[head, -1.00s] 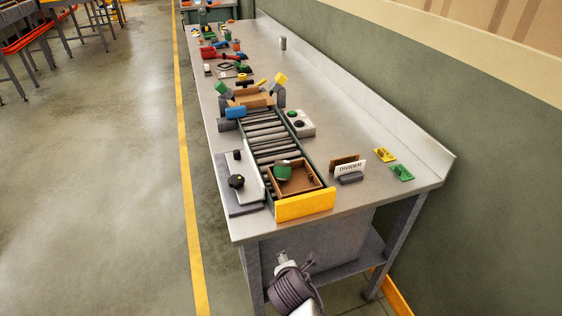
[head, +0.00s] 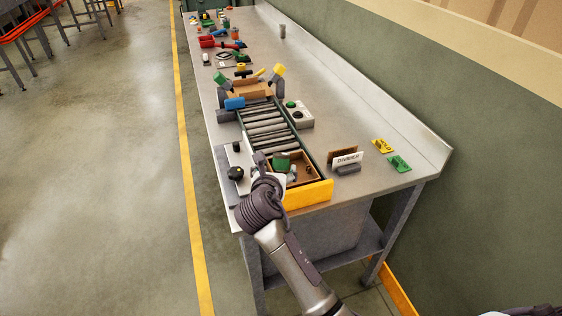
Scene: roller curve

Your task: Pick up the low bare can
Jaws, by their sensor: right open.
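A cardboard tray (head: 318,180) sits at the near end of the roller track. It holds a green can-like item (head: 282,163) and a small dark item (head: 308,170). A plain grey can (head: 282,31) stands upright far back on the bench; I cannot tell whether it or something in the tray is the low bare can. My right gripper (head: 272,170) is open over the tray's left side, close to the green item. The wrist hides part of the tray, and I cannot tell whether the fingers touch anything. My left gripper is not in view.
A yellow stop (head: 308,195) closes the track's near end. A DIVIDER sign (head: 347,158) stands right of the tray, with yellow and green tags (head: 400,164) beyond. A black knob (head: 235,173) is on the left. The bench's right side is mostly clear.

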